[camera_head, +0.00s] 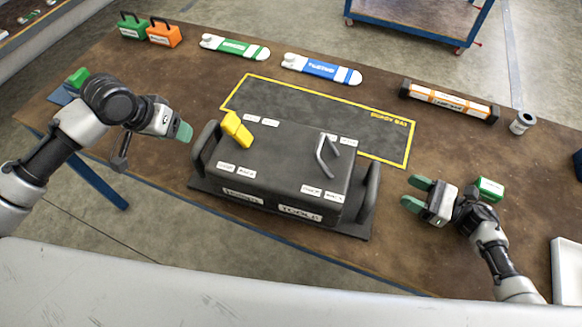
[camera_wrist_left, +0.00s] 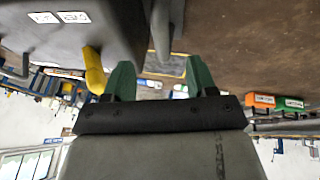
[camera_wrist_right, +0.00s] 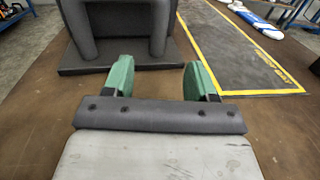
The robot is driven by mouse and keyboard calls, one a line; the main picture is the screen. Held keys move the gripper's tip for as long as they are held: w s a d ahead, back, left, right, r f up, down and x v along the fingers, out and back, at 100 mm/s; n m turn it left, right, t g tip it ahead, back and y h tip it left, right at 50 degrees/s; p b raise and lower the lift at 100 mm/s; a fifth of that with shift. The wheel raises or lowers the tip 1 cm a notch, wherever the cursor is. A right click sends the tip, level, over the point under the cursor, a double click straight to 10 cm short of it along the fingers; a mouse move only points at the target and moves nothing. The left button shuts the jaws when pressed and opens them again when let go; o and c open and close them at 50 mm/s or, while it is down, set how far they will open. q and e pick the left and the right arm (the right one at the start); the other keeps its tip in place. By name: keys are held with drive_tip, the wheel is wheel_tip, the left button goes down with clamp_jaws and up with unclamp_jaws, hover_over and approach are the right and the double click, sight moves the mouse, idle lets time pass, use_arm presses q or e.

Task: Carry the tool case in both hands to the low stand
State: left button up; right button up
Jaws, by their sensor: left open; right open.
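The dark grey tool case (camera_head: 270,175) sits on the workbench, on a dark base plate (camera_head: 355,228), with an upright side handle at each end. A yellow latch or handle (camera_head: 236,129) stands on its lid at the left; a grey handle (camera_head: 326,157) stands at the right. My left gripper (camera_head: 182,131) is open and empty, above and left of the left side handle (camera_head: 205,143). My right gripper (camera_head: 413,193) is open and empty, right of the right side handle (camera_head: 369,190) and apart from it. The case also shows in the right wrist view (camera_wrist_right: 115,25). I cannot identify the low stand.
A yellow-edged mat (camera_head: 390,140) lies behind the case. Green (camera_head: 132,27) and orange (camera_head: 164,34) small cases, green (camera_head: 235,47) and blue (camera_head: 320,68) long items, and an orange-black tube (camera_head: 448,101) line the back. A blue-framed cart (camera_head: 415,22) stands beyond. A green-white block (camera_head: 489,188) is by my right gripper.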

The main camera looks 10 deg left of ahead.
sight(197, 143)
drive_tip(key=shift+w+f, duration=0.1)
drive_tip(key=shift+f, duration=0.05)
drive_tip(key=shift+s+a+r, duration=0.15)
drive_tip(key=shift+s+r, duration=0.1)
use_arm(q)
drive_tip(key=x, duration=1)
drive_tip(key=shift+f, duration=0.35)
use_arm(e)
drive_tip(key=x, duration=1)
drive_tip(key=shift+w+a, duration=0.2)
drive_tip(key=shift+a, duration=0.1)
use_arm(q)
drive_tip(key=shift+c, duration=0.2)
use_arm(e)
drive_tip(key=shift+c, duration=0.2)
use_arm(q)
clamp_jaws()
use_arm(e)
clamp_jaws()
drive_tip(key=shift+d, duration=0.1)
use_arm(q)
drive_tip(key=shift+w+r, duration=0.15)
drive_tip(key=shift+r, duration=0.1)
use_arm(e)
drive_tip(key=shift+w+r, duration=0.15)
drive_tip(key=shift+r, duration=0.1)
use_arm(q)
drive_tip(key=shift+w, duration=0.1)
use_arm(e)
drive_tip(key=shift+w, duration=0.1)
